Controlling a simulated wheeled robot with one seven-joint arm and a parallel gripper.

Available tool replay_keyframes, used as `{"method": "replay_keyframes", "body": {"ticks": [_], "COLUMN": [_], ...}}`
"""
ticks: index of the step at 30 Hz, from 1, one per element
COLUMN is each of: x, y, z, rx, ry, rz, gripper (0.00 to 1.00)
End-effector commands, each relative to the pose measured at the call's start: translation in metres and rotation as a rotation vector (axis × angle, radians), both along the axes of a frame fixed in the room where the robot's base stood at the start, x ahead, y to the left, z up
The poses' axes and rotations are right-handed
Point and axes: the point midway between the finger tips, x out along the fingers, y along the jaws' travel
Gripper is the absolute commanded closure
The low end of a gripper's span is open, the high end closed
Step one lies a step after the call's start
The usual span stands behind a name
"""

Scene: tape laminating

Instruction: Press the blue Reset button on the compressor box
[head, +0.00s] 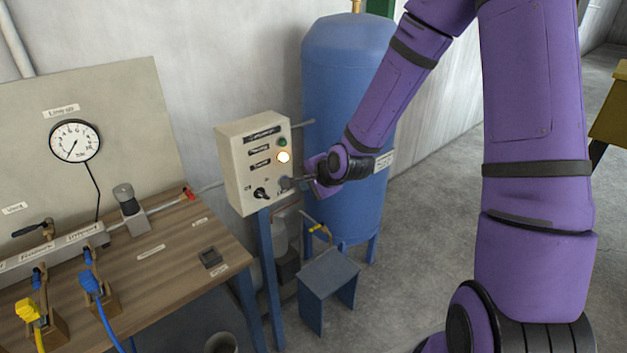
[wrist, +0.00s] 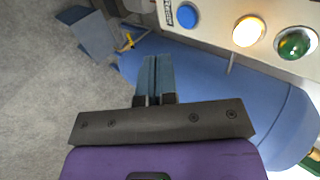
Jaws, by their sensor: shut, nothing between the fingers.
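The cream compressor box (head: 236,165) stands on a blue post in the middle of the head view. Its panel edge also shows at the top of the wrist view (wrist: 280,62). The round blue Reset button (wrist: 187,16) is near the top of the wrist view, beside a dark label. In the head view my gripper is over that part of the panel, so I cannot make the button out clearly. My gripper (head: 291,182) is shut and empty, its tips close to the lower right of the panel. In the wrist view the fingertips (wrist: 155,58) appear below and left of the button, with no visible contact.
A lit white lamp (head: 283,157) and a green button (head: 282,142) sit higher on the panel, and a black knob (head: 261,193) lower left. A blue tank (head: 345,75) stands close behind. A wooden workbench (head: 165,255) is at left; open floor is at right.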

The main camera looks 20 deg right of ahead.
Motion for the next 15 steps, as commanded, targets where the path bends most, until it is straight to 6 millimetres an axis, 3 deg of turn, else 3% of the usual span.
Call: {"method": "replay_keyframes", "body": {"ticks": [9,15], "x": [0.035,0.061], "y": [0.012,0.021], "z": [-0.035,-0.033], "rx": [0.001,0.0], "ry": [0.001,-0.001], "rz": [0.001,0.002], "gripper": [1.0,1.0]}}
